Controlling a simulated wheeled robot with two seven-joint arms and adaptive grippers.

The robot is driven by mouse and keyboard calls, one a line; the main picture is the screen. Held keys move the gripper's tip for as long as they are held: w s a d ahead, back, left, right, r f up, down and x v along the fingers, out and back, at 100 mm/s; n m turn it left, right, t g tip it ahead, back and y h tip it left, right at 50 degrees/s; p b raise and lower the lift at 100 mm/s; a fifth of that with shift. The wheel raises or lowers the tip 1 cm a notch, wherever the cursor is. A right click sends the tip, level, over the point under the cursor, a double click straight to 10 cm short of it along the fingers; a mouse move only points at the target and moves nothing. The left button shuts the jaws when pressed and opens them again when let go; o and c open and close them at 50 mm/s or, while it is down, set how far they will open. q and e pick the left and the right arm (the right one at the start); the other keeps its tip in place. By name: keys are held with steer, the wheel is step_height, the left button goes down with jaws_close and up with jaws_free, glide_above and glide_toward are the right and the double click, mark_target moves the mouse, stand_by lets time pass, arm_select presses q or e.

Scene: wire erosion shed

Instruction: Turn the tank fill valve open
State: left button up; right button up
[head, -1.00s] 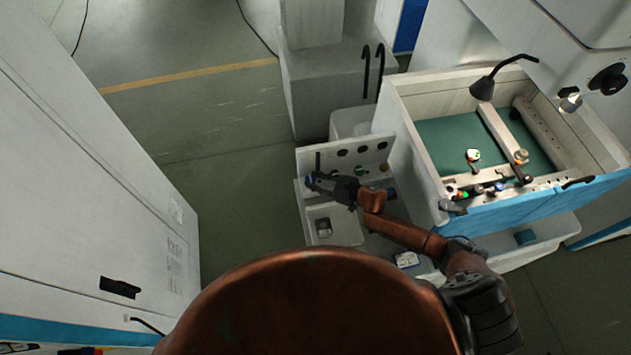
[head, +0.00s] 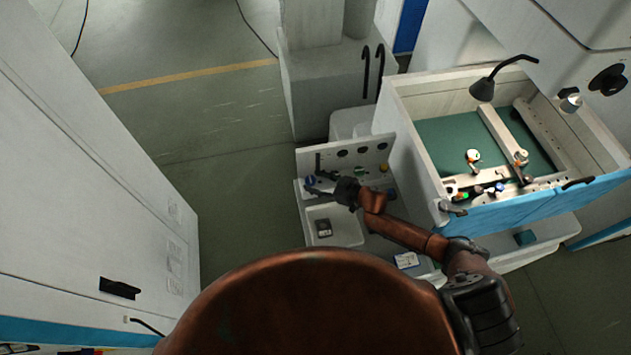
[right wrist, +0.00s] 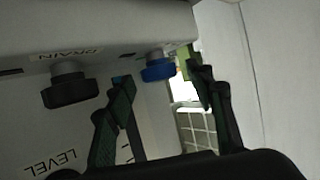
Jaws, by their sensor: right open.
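A blue knob (head: 310,180) sits at the left on the face of the low white panel; I take it for the tank fill valve, though its label is not readable. In the right wrist view the blue knob (right wrist: 158,68) shows between and just beyond my fingertips, with no clear contact. My right gripper (head: 320,188) is open and empty beside the knob; its two dark fingers (right wrist: 158,82) flank the knob in the wrist view. My left gripper is not in view.
A black knob (right wrist: 70,89) by a DRAIN label is left of my fingers. Below is a white basin (head: 345,226) holding a small grey item (head: 323,228). The machine tank (head: 410,140) stands right; floor at left is clear.

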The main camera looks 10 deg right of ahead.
steer(key=v, duration=1.2)
